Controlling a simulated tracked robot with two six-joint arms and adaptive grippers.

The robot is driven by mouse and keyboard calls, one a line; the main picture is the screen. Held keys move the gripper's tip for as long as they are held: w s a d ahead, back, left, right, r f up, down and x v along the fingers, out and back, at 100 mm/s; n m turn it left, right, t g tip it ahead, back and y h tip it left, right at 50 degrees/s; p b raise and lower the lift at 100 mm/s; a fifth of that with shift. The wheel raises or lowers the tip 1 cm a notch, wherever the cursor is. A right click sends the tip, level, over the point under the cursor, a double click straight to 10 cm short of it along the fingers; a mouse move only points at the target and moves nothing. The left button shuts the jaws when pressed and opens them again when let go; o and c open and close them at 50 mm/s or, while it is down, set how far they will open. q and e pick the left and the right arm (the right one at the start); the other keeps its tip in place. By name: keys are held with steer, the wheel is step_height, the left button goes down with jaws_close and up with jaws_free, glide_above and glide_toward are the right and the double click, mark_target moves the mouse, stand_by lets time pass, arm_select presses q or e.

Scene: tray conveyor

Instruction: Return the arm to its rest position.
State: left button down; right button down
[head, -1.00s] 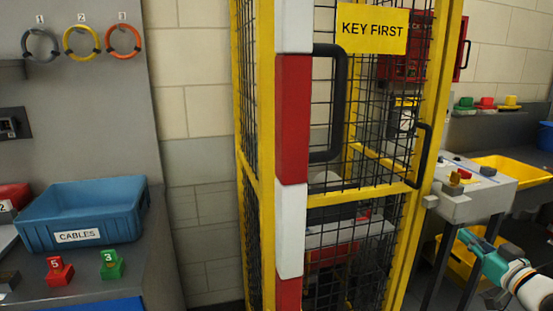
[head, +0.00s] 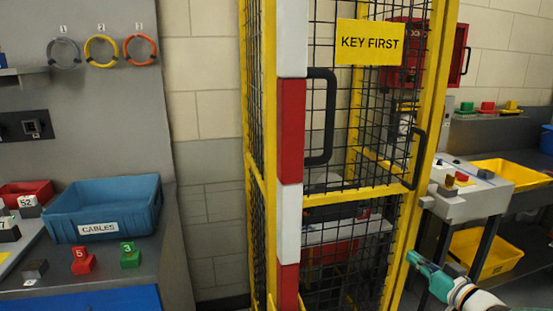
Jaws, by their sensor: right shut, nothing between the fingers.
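My right arm comes in from the lower right corner. Its teal right gripper (head: 413,258) points to the left, and its fingers are shut and empty. In the picture it sits in front of the yellow cage frame's right post, below the grey table box. I cannot tell whether it touches the post. My left arm and left gripper are not in view.
A yellow mesh cage with a "KEY FIRST" sign (head: 370,43) and a black handle (head: 323,115) fills the middle. At left are a blue "CABLES" bin (head: 100,232) and coloured blocks on a bench. At right are yellow bins (head: 487,254) and a grey box (head: 466,203).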

steer(key=a+f+m+g+y+p, duration=0.1)
steer(key=a+f+m+g+p, duration=0.15)
steer(key=a+f, duration=0.9)
steer(key=s+a+f+g+p, duration=0.2)
steer(key=s+a+f+g, duration=0.3)
steer(key=s+a+f, duration=0.6)
steer(key=s+a+f+g, duration=0.1)
steer(key=s+f+g, duration=0.1)
steer(key=s, duration=0.5)
steer(key=s+a+f+g, duration=0.2)
steer(key=s+f+g, duration=0.1)
steer(key=s, duration=0.4)
steer(key=s+a+f+g+h, duration=0.1)
steer(key=s+f+g, duration=0.2)
steer(key=s, duration=0.4)
steer(key=shift+a+f+p, duration=0.3)
steer(key=shift+f, duration=0.3)
